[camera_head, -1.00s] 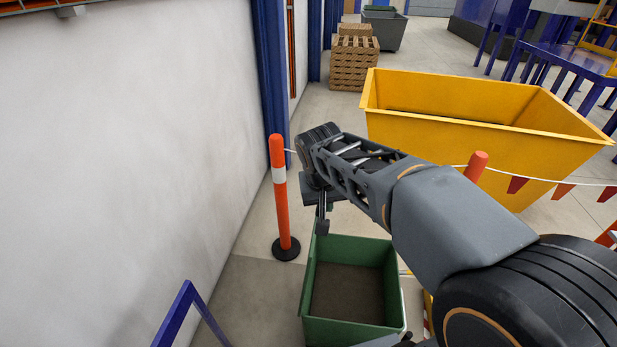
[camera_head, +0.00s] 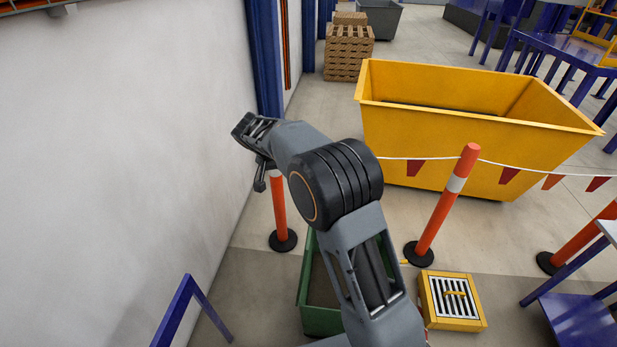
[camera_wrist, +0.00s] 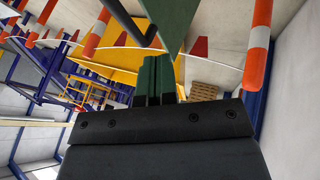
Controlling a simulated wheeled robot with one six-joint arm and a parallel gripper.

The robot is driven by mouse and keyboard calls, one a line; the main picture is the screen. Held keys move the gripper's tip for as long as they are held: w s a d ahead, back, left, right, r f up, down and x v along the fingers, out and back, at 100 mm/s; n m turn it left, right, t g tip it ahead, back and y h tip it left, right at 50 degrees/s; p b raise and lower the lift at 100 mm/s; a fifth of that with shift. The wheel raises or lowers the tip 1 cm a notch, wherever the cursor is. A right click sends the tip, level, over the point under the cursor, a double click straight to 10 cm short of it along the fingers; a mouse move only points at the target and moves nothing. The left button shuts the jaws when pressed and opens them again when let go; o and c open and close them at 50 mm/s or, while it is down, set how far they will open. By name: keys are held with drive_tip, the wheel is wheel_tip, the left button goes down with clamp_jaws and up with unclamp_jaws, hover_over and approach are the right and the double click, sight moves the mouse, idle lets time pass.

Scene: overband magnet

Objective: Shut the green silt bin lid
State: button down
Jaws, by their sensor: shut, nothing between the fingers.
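The green silt bin (camera_head: 317,318) stands on the floor at lower centre in the head view, partly hidden behind my arm. Its top is open and its dark inside shows. No lid is clear in the head view. My gripper (camera_head: 260,183) is shut and empty, above and left of the bin, in front of an orange post beside the white wall. In the wrist view, my gripper (camera_wrist: 155,76) shows as close-set dark fingers. A green panel (camera_wrist: 172,22) lies just beyond them; I cannot tell whether it is lid or bin wall, or whether they touch.
Orange posts (camera_head: 447,205) carry a flagged rope before a yellow skip (camera_head: 470,140). A yellow-framed grate box (camera_head: 453,300) sits right of the bin. The white wall (camera_head: 130,150) bounds the left; a blue rail (camera_head: 180,308) stands at lower left.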

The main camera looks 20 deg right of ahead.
drive_tip(key=d+f+p, duration=0.1)
drive_tip(key=d+f, duration=0.3)
drive_tip(key=d, duration=0.1)
drive_tip(key=shift+s+d+f, duration=0.3)
drive_tip(key=shift+s+f, duration=0.05)
drive_tip(key=shift+s, duration=0.1)
